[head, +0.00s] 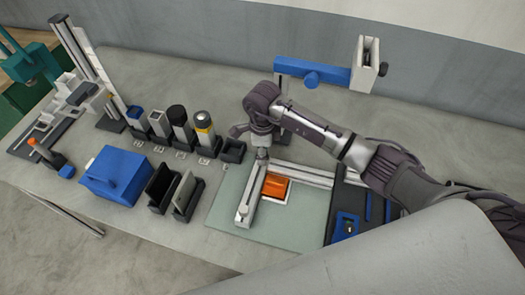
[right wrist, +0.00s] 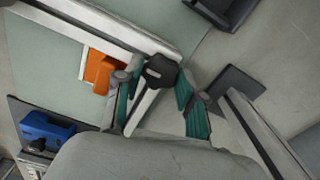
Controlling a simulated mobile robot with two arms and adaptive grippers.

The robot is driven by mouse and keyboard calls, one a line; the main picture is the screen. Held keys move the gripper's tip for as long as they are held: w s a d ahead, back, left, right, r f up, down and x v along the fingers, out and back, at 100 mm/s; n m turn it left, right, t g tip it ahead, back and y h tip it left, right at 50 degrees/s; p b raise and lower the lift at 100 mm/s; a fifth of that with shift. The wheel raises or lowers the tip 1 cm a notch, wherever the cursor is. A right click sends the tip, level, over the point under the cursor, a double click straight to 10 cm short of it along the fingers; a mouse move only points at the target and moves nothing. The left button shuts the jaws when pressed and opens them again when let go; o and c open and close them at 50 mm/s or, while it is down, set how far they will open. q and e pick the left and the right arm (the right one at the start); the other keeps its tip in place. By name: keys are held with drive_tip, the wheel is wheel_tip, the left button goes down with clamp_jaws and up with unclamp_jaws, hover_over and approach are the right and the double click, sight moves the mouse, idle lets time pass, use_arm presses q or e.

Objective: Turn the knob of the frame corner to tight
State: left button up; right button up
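The frame corner's dark knob (right wrist: 158,72) shows in the right wrist view, where two pale frame bars (right wrist: 130,36) meet. My right gripper (right wrist: 154,84) has its two teal fingers apart, one on each side of the knob, with gaps visible between fingers and knob. In the head view my right gripper (head: 262,146) points down over the corner and hides the knob. The frame bars (head: 249,205) form an L on a pale green mat (head: 300,222). An orange piece (head: 275,187) lies inside the L; it also shows in the wrist view (right wrist: 100,72). My left gripper is not in view.
A blue bracket on a post (head: 325,75) stands behind my right arm. Left of the mat are dark upright holders (head: 163,187), a blue box (head: 115,175) and several canisters (head: 178,118). A dark tray (head: 343,205) lies to the right.

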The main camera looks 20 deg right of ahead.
drive_tip(key=c, duration=0.5)
